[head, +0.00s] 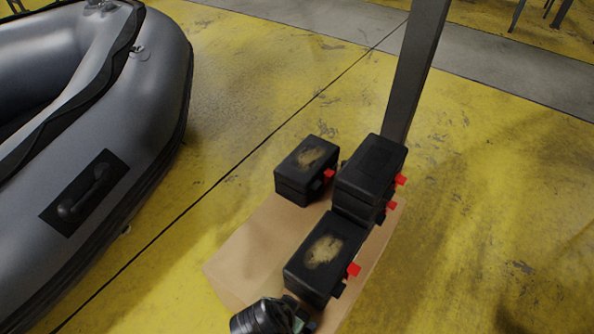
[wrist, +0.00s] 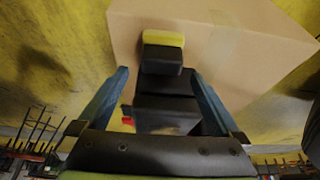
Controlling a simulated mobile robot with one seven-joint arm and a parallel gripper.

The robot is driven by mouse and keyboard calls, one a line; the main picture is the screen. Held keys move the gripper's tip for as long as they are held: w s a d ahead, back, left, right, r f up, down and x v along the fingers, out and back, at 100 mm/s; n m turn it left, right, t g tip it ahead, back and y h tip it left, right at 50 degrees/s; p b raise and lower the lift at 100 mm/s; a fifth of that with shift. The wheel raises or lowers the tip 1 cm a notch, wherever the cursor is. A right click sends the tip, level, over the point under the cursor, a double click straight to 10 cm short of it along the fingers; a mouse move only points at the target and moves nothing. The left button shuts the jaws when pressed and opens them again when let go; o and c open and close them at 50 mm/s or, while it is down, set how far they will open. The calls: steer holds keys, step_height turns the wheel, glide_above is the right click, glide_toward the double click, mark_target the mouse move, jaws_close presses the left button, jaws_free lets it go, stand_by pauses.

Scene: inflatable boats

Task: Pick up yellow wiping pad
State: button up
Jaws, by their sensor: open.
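The likely yellow wiping pad (wrist: 163,38) shows in the wrist view as a small yellow strip joined to a black block, against the cardboard box. I cannot make it out in the head view. My gripper (wrist: 156,74) is open, with its two blue fingers spread wide. The pad is just beyond the fingertips, roughly centred between them, and nothing is held. Black battery-like blocks (wrist: 166,103) show between the fingers, one with a red part.
A cardboard box (head: 238,256) carries several black batteries (head: 322,258) with red terminals. A dark post (head: 415,70) stands behind it. A grey inflatable boat (head: 150,100) lies to the left. The yellow floor (head: 480,200) is open to the right.

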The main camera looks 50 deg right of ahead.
steer(key=shift+a+b+x, duration=0.15)
steer(key=shift+b+x, duration=0.85)
steer(key=shift+x, duration=0.55)
steer(key=shift+a+b+x, duration=0.1)
steer(key=shift+b+x, duration=0.9)
steer(key=shift+x, duration=0.55)
steer(key=shift+w, duration=0.1)
steer(key=c, duration=1.2)
steer(key=shift+r, duration=0.15)
step_height(320, 180, up, 10)
steer(key=p, duration=0.5)
steer(key=shift+p, duration=0.4)
